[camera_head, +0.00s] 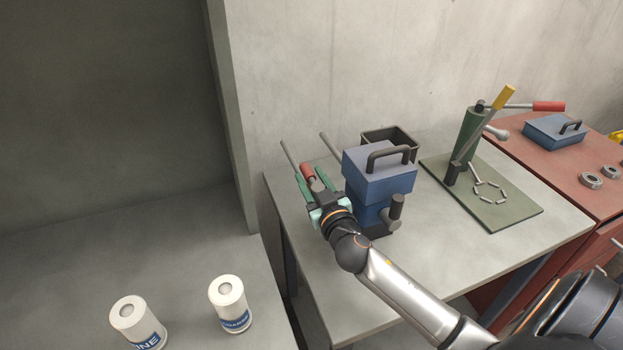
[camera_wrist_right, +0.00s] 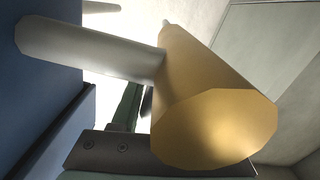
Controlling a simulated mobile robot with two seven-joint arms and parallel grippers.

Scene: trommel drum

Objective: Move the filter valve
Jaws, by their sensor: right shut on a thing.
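A blue machine (camera_head: 379,172) with a black top handle stands on the grey table. I take the filter valve to be on its left side, where a red handle (camera_head: 308,171) shows. My right gripper (camera_head: 308,184) is at that side, its green fingers on either side of the red handle and shut on it. In the right wrist view a gold cylinder (camera_wrist_right: 213,110) on a grey rod (camera_wrist_right: 90,50) fills the middle, beside a blue surface. I cannot tell whether it is part of the valve. My left gripper is not in view.
Behind the machine stands a dark open bin (camera_head: 389,136). To the right, a green plate (camera_head: 510,210) bears a lever stand (camera_head: 470,130) and a chain. A red cabinet (camera_head: 548,165) stands beyond. Two white canisters (camera_head: 231,303) are at lower left. The table's front is partly clear.

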